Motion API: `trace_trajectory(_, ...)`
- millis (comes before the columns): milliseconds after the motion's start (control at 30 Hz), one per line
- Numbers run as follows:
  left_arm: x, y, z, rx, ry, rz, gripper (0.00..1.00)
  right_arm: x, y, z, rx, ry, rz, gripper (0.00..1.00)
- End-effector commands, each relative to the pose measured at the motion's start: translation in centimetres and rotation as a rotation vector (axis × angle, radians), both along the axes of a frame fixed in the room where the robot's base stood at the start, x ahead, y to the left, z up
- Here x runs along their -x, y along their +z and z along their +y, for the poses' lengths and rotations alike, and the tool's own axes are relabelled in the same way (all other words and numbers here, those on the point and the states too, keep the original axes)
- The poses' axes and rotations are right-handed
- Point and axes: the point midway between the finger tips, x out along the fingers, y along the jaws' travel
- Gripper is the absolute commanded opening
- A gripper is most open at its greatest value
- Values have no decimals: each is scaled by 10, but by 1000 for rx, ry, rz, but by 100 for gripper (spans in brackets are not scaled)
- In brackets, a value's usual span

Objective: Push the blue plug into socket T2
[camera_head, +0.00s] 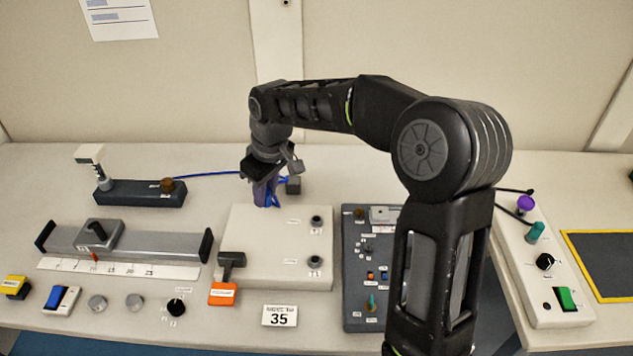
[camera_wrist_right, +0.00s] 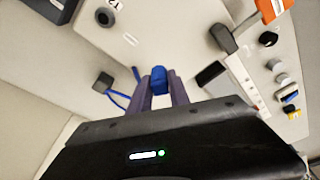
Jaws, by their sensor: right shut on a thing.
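My right gripper (camera_head: 267,198) is above the far left edge of a cream socket box (camera_head: 260,270). It is shut on the blue plug (camera_wrist_right: 159,80), whose blue end shows between the fingers in the wrist view. The fingers hide most of the plug in the head view. The box has two dark round sockets on its right side. The far socket (camera_head: 316,222) is to the right of the gripper and apart from the plug. In the wrist view this socket (camera_wrist_right: 105,17) has a label that seems to read T2. The near socket (camera_head: 314,262) has an unreadable label. My left gripper is not in view.
A small dark block (camera_head: 293,185) with blue cable stands close right of the gripper. A black lever with an orange base (camera_head: 223,292) is at the box's near left. A dark control panel (camera_head: 355,290) stands to the right. The box top's middle is clear.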

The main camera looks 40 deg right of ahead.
Motion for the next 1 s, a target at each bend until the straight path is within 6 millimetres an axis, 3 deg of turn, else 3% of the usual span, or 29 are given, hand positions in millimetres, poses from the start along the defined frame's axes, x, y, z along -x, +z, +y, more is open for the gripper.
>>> trace_trajectory(33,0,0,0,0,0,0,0,7,2,-18,-1,55,0,0)
trace_trajectory(200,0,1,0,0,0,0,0,31,9,-64,-1,316,0,0)
trace_trajectory(400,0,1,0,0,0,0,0,52,15,-94,0,529,-1,0)
trace_trajectory(1000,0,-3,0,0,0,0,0,56,11,-99,0,579,0,0)
